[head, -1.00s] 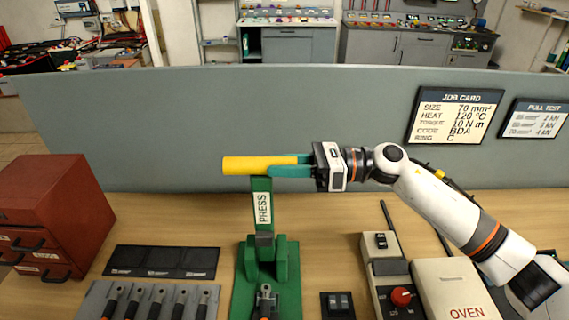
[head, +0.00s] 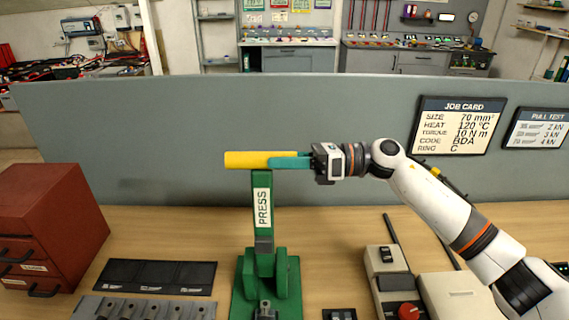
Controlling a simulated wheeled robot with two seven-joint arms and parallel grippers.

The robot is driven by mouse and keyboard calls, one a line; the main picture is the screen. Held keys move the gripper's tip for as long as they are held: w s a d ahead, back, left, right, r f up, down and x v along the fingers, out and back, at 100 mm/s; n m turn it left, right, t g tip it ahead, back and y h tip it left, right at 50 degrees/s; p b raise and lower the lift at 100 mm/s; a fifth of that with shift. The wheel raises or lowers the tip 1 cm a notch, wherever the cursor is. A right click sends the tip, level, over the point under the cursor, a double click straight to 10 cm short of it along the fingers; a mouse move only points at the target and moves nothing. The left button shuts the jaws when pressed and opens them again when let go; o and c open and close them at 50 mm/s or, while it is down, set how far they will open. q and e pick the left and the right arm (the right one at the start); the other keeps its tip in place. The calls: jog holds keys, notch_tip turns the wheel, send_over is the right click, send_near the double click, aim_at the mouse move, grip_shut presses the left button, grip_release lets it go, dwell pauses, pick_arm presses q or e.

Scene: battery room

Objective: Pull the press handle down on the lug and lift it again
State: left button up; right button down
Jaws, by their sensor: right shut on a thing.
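The green press (head: 267,272) stands on the bench with its lever marked PRESS (head: 263,208) upright. A yellow handle (head: 245,160) lies crosswise at the lever's top. My right gripper (head: 290,162) comes in from the right with its teal fingers shut on the right end of the handle. The lug (head: 265,311) shows only in part at the front of the press base, at the bottom edge of the picture. My left gripper is not in view.
A red drawer cabinet (head: 48,225) stands at the left. A dark tray (head: 155,276) and a grey rack (head: 140,308) lie left of the press. A control box (head: 388,275) and a pale box (head: 452,298) stand right. A grey panel (head: 180,130) with the job card (head: 457,124) rises behind.

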jog(key=c, duration=1.1)
grip_release()
jog(key=shift+o, duration=0.2)
jog(key=shift+d+f, duration=0.1)
jog(key=shift+d, duration=0.2)
jog(key=d+b, duration=0.5)
jog(key=d, duration=0.6)
jog(key=shift+d, duration=0.2)
jog(key=shift+r, duration=0.25)
